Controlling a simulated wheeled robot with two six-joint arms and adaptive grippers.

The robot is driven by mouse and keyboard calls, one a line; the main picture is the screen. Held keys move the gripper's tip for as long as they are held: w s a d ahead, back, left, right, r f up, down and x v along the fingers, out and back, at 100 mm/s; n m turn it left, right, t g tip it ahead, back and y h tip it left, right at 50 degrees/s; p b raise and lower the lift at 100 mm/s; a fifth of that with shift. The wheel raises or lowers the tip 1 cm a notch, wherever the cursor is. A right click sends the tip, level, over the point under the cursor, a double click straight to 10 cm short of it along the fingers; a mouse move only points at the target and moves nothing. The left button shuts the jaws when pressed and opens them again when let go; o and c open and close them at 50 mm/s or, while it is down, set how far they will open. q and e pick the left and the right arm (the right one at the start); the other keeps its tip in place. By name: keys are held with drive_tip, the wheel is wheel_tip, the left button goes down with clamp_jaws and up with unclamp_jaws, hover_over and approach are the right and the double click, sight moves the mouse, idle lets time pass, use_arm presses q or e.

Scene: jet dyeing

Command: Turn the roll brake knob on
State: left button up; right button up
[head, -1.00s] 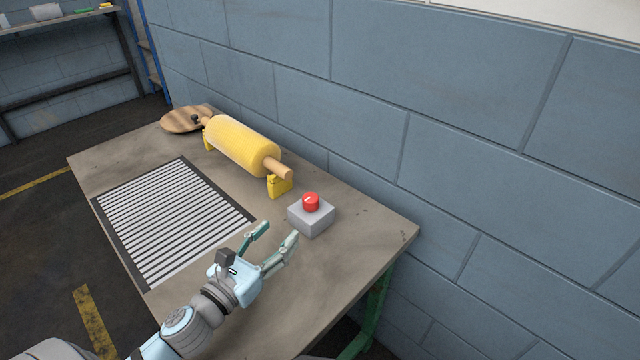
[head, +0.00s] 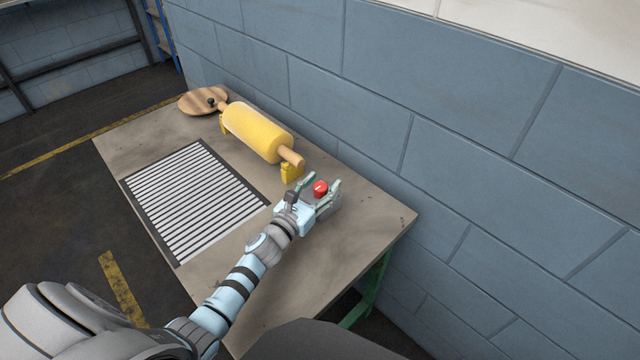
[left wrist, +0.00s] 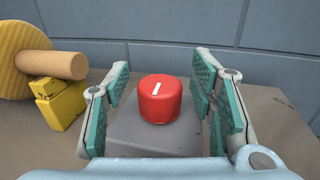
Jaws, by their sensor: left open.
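The roll brake knob (head: 320,187) is a red round knob with a white mark on top. It sits on a grey box (head: 331,207) near the right end of the table. In the left wrist view the knob (left wrist: 160,99) stands between my open fingers, with a gap on each side, above the grey box (left wrist: 150,140). My left gripper (head: 322,188) is open around the knob and hides part of the box in the head view. It also shows in the left wrist view (left wrist: 160,100). My right gripper is not in view.
A slatted grille (head: 193,199) is set in the table (head: 120,155). A blue block wall (head: 440,130) runs behind.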

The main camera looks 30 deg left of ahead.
use_arm(q)
drive_tip(key=c, duration=1.2)
